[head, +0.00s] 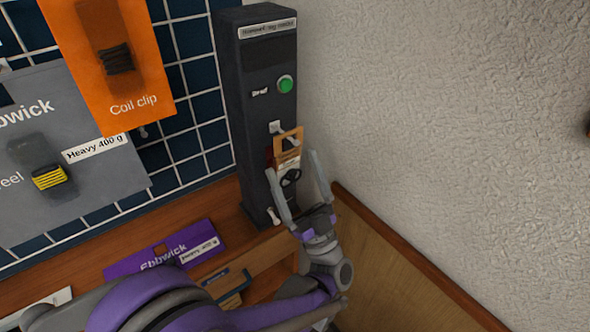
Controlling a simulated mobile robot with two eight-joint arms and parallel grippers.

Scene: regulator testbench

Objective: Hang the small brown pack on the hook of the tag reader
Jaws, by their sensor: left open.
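The tag reader is a tall dark grey column (252,110) with a label at its top and a green round button (285,84). A pale hook (275,127) sticks out of its front. The small brown pack (289,144) is upright at this hook, its top opening around or just in front of the prong; I cannot tell exactly which. My left gripper (293,172) is open, its two grey fingers on either side of the pack's lower part. A dark item shows in the pack's window between the fingers. My right gripper is not in view.
A blue tiled panel at the left carries a large orange Coil clip pack (145,90) and a grey Ebbwick pack (95,180). A purple Ebbwick pack (135,262) lies on the brown wooden bench. A rough white wall (430,130) stands at the right.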

